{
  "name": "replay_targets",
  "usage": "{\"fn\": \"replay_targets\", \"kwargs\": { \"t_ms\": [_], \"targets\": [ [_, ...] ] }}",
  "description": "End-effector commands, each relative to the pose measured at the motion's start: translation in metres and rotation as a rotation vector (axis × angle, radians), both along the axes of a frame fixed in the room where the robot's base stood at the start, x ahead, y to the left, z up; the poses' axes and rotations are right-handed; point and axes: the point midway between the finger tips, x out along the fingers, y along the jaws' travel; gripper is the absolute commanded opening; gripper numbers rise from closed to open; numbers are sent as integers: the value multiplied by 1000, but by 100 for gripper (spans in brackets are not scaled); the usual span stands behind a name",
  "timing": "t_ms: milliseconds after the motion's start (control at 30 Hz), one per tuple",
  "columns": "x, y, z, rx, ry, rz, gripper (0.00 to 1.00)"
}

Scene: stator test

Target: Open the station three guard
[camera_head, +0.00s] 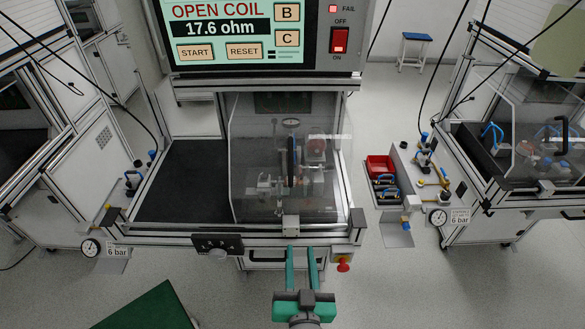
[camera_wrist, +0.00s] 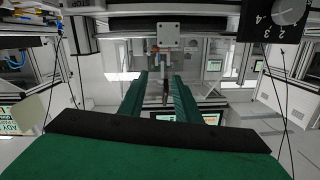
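The station in front of me has a clear guard panel (camera_head: 262,205) over the right part of its bay, with a test fixture behind it. A small grey block (camera_head: 290,226) sits at the guard's lower edge; a grey block with holes also shows in the wrist view (camera_wrist: 168,35). My gripper (camera_head: 302,250) has two green fingers spread apart, with nothing held between them. Its tips are just below the block in the head view; I cannot tell whether they touch anything. The fingers also show in the wrist view (camera_wrist: 166,80). No station number is readable.
A screen (camera_head: 220,32) above reads OPEN COIL, 17.6 ohm, beside a red switch (camera_head: 339,41). A dark knob box (camera_head: 217,243) and a red-yellow button (camera_head: 343,264) flank the front rail. The black mat (camera_head: 185,185) left of the guard is bare. A red bin (camera_head: 381,168) stands right.

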Motion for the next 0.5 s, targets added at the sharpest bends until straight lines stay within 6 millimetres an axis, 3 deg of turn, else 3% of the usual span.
{"fn": "replay_targets", "kwargs": {
  "t_ms": [33, 200, 400, 500],
  "targets": [
    [15, -1, 18, 2, -21, 12, 30],
    [50, 0, 64, 0, -55, 57, 30],
    [74, 1, 106, -13, -81, 98, 30],
    [79, 1, 117, -18, -86, 110, 30]
  ]
}}
